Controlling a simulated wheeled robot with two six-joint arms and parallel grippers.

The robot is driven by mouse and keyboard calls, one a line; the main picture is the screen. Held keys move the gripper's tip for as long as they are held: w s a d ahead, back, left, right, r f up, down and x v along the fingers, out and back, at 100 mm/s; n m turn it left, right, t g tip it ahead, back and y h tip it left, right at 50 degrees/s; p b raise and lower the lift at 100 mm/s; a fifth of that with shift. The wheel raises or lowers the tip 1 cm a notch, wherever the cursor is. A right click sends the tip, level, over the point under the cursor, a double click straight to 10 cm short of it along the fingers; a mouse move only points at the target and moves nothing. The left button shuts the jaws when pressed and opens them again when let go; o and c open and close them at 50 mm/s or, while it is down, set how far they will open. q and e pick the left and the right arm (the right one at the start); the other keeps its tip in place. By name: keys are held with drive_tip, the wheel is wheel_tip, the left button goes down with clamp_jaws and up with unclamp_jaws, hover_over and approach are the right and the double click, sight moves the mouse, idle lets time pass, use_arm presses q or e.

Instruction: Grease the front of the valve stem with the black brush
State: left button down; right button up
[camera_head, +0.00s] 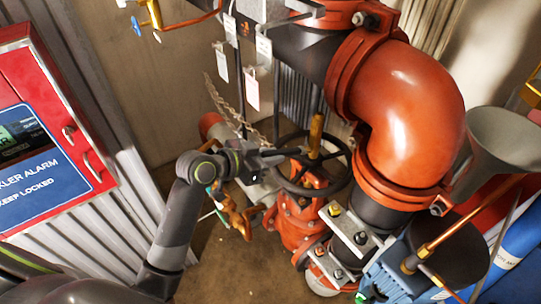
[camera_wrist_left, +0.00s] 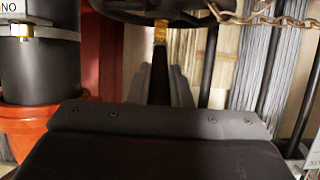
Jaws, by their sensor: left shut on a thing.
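The brass valve stem (camera_head: 316,134) stands upright through the black handwheel (camera_head: 345,176) of the red valve (camera_head: 298,222). In the left wrist view the stem (camera_wrist_left: 160,32) shows straight ahead, with the dark wheel (camera_wrist_left: 165,12) across the top. My left gripper (camera_head: 274,156) is at the left side of the wheel, pointing right toward the stem. Its narrow fingers (camera_wrist_left: 160,85) are shut on a dark thing, likely the black brush, whose shape blends with them. I cannot tell whether its tip touches the stem. My right gripper is not in view.
A large red pipe elbow (camera_head: 412,105) curves close to the right of the wheel. A chain (camera_head: 232,112) and hanging tags (camera_head: 252,90) are behind the gripper. A red alarm cabinet (camera_head: 45,130) stands at left. Floor (camera_head: 215,270) shows below.

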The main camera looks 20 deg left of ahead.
use_arm(q)
drive_tip(key=shift+r+p, duration=0.6)
drive_tip(key=shift+r, duration=0.35)
drive_tip(key=shift+r+p, duration=1.25)
drive_tip(key=shift+r, duration=0.15)
drive_tip(key=shift+r+p, duration=1.2)
drive_tip(key=shift+r, duration=0.15)
drive_tip(key=shift+r+p, duration=1.3)
drive_tip(key=shift+r, duration=0.05)
drive_tip(key=shift+f, duration=0.1)
